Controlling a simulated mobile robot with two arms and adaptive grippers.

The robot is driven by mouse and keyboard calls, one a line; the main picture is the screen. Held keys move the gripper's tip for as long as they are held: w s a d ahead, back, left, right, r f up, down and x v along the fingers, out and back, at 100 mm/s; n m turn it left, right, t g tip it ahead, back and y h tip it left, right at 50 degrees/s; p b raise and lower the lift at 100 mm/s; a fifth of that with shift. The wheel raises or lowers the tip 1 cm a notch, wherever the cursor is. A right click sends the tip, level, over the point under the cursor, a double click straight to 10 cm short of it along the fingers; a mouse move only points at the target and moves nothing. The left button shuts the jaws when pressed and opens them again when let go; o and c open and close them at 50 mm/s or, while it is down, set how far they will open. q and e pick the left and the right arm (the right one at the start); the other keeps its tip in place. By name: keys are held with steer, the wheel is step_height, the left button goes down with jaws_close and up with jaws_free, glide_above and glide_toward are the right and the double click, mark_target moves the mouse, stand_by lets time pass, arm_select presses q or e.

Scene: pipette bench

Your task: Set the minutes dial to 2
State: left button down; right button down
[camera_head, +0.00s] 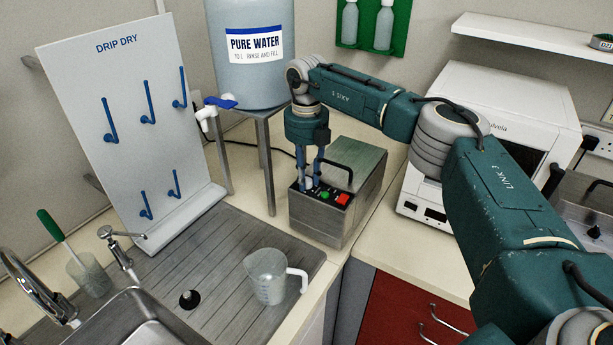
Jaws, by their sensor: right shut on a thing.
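A steel box (325,222) stands on the counter beside the draining board. Its dark top panel has a green button (325,195) and a red button (343,198). My right gripper (308,190) points down at the left end of this panel. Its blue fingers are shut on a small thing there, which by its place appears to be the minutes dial. The fingers hide the dial, so its pointer and setting cannot be read. My left gripper is not in view.
A measuring jug (267,278) stands on the draining board (225,275) in front of the box. A water tank (250,80) on a metal stand is behind. A white oven-like unit (530,100) stands to the right, behind my right arm.

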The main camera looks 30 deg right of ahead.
steer(key=m, duration=0.4)
steer(key=shift+m+b, duration=0.4)
steer(key=shift+m, duration=1.2)
steer(key=c, duration=1.7)
jaws_free()
